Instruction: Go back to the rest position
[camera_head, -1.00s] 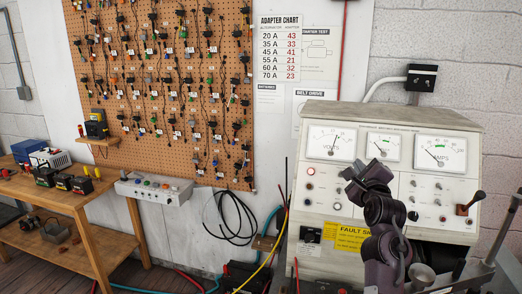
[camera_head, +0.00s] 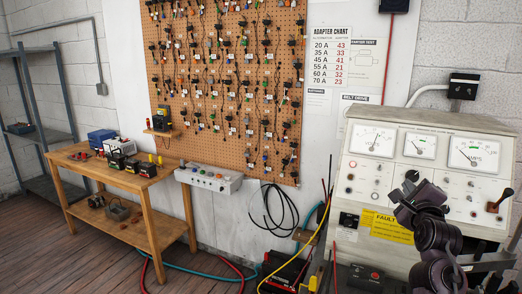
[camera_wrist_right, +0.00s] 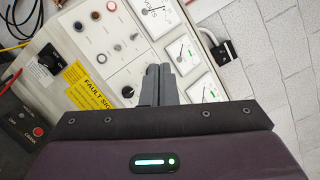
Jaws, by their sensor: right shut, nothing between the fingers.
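My right gripper (camera_head: 408,184) is raised in front of the test bench (camera_head: 362,157), a pale cabinet with dial gauges, in the head view. In the right wrist view its two grey fingers (camera_wrist_right: 157,84) are together with nothing between them. Behind them show the bench's panel, knobs and yellow fault label (camera_wrist_right: 88,86). The gripper seems apart from the panel. My left gripper is in neither view.
A wooden table (camera_head: 85,178) with batteries and small boxes stands left, near a grey shelf rack (camera_head: 35,110). Cables and a red-black battery (camera_head: 288,272) lie on the floor. Open wooden floor is at front left.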

